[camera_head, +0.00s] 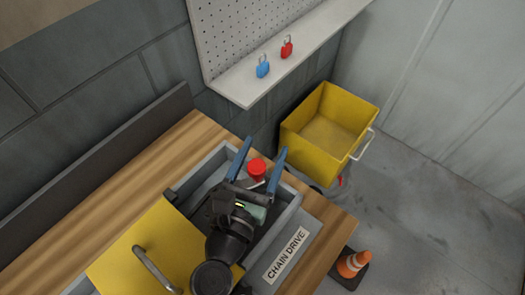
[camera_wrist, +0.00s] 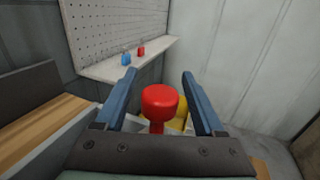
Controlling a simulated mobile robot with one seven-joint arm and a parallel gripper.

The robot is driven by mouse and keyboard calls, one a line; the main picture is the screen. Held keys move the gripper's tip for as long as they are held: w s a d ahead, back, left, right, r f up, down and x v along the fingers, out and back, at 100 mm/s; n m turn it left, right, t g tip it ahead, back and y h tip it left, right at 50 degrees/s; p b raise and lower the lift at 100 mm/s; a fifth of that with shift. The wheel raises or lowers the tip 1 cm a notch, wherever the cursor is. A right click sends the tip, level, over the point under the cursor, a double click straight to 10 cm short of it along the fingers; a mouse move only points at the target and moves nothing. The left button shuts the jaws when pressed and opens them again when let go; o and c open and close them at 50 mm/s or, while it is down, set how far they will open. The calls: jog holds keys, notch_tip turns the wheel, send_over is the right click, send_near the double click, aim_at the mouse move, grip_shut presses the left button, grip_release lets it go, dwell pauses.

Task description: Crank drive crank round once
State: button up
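The crank's red knob (camera_head: 257,168) stands up inside the grey frame of the chain drive (camera_head: 292,208). The crank arm under it is mostly hidden by my gripper. My gripper (camera_head: 264,151) is open, with its two blue fingers apart and the knob between them in the head view. In the wrist view the red knob (camera_wrist: 160,103) shows between the fingers (camera_wrist: 158,75), with a visible gap on each side; I see no contact. The CHAIN DRIVE label (camera_head: 286,254) is on the front of the frame.
A shelf (camera_head: 290,55) holds a blue padlock (camera_head: 262,66) and a red padlock (camera_head: 287,47). A yellow bin (camera_head: 310,110) and an orange cone (camera_head: 352,263) stand beyond the bench.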

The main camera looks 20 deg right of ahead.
jog(key=b+v, duration=0.4)
jog(key=v, duration=0.9)
dwell(0.4)
